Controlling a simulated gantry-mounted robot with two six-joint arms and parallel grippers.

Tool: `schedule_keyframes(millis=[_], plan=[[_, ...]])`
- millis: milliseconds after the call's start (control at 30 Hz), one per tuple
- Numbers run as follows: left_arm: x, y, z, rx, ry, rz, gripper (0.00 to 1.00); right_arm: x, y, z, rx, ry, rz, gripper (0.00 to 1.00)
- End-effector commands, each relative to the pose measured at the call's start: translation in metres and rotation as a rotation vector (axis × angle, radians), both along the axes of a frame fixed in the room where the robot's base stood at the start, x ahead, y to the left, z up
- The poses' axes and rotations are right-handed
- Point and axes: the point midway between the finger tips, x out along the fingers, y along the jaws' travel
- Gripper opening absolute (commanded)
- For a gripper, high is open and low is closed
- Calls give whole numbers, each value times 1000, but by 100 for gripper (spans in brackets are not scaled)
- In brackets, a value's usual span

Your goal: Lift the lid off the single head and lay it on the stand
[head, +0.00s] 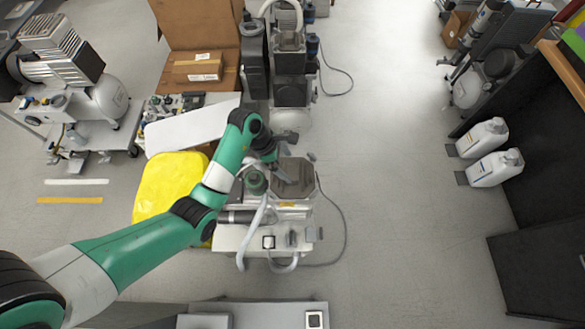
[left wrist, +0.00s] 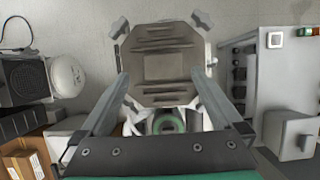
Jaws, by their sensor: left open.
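The lid (head: 294,180) is a grey-brown, ribbed plate with cut corners on top of the single head of the compressor in the middle. In the left wrist view the lid (left wrist: 165,65) lies flat, with small wing-like knobs around its corners. My left gripper (head: 277,157) is above the lid's far side in the head view. In the left wrist view its two fingers (left wrist: 158,76) are apart, one toward each side of the lid, with nothing clearly held between them. Whether they touch it I cannot tell. I cannot make out which thing is the stand. My right gripper is not in view.
A green round cap (left wrist: 168,124) sits beside the lid. A control panel with a button (head: 268,242) and hoses are on the near side. Another compressor (head: 291,75) stands behind, and a yellow piece (head: 168,187) is at the left.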

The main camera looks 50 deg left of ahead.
Motion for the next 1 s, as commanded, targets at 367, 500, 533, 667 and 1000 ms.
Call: schedule_keyframes(millis=[367, 500, 533, 667, 1000], plan=[[6, -12, -50, 0, 0, -1, 100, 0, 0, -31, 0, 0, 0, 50], [7, -13, -50, 1, -1, -1, 100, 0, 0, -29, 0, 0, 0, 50], [7, -13, -49, 1, -1, -1, 100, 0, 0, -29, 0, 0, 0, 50], [7, -13, -49, 0, 0, 0, 87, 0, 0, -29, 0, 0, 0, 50], [7, -13, -49, 0, 0, -1, 26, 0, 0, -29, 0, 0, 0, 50]])
